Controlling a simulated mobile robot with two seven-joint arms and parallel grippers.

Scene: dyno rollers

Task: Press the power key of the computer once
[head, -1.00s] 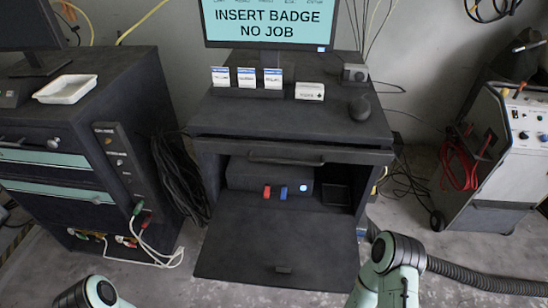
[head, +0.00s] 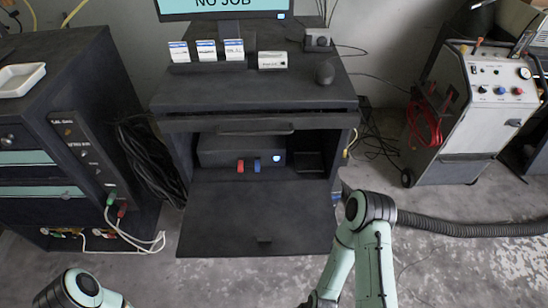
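The dark computer (head: 218,151) sits inside the open cabinet compartment in the middle of the head view. Its front carries a red stick (head: 240,166), a blue stick (head: 257,165) and a round, lit bluish-white power key (head: 277,157) to their right. Nothing covers the key. My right arm is bent at lower right, apart from the computer, with its forearm running down to the bottom edge. Only a dark end part shows there, and its fingers cannot be seen. My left arm shows only a joint at bottom left, and its gripper is out of the frame.
The lowered cabinet flap (head: 250,215) lies in front of the compartment. A keyboard-less top holds card holders (head: 207,52), a white box (head: 272,60) and a dark mouse (head: 325,73). A monitor (head: 222,8) stands behind. A white cart (head: 470,110) and hose (head: 470,229) are right.

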